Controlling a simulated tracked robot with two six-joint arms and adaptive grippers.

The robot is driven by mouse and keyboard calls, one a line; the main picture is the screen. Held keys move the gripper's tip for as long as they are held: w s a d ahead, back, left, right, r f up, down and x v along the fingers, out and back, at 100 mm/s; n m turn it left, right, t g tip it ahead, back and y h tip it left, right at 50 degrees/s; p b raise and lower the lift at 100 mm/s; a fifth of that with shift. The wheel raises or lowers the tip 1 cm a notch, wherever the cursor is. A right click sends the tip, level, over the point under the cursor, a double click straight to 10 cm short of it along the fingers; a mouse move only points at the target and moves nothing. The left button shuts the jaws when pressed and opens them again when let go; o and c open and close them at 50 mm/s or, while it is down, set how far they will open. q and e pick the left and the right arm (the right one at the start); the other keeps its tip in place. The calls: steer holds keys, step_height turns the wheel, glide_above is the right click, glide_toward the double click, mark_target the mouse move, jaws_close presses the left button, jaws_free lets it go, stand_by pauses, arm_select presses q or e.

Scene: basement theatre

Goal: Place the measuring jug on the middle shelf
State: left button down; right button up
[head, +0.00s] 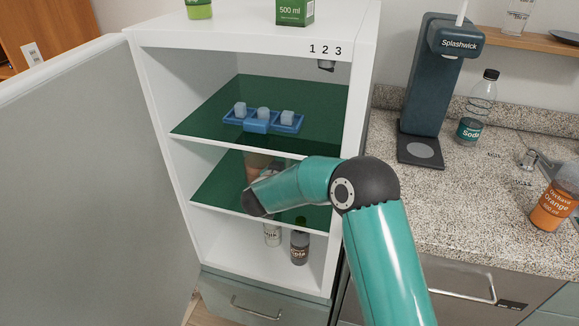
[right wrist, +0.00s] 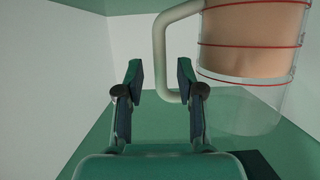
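The measuring jug (right wrist: 255,45) is clear with red lines and brown contents. In the head view, the partly hidden jug (head: 257,163) stands upright on the fridge's middle shelf (head: 215,185), behind my right forearm. My right gripper (right wrist: 160,72) is open, its two fingers apart. In the head view the right gripper is mostly hidden by my arm. My left gripper is not in view.
The fridge door (head: 70,170) stands open at left. The top shelf (head: 200,120) holds a blue tray (head: 257,126) with pale cubes. Bottles (head: 299,245) stand at the bottom.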

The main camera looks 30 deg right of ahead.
steer(key=v, duration=0.9)
steer(key=shift+s, duration=0.1)
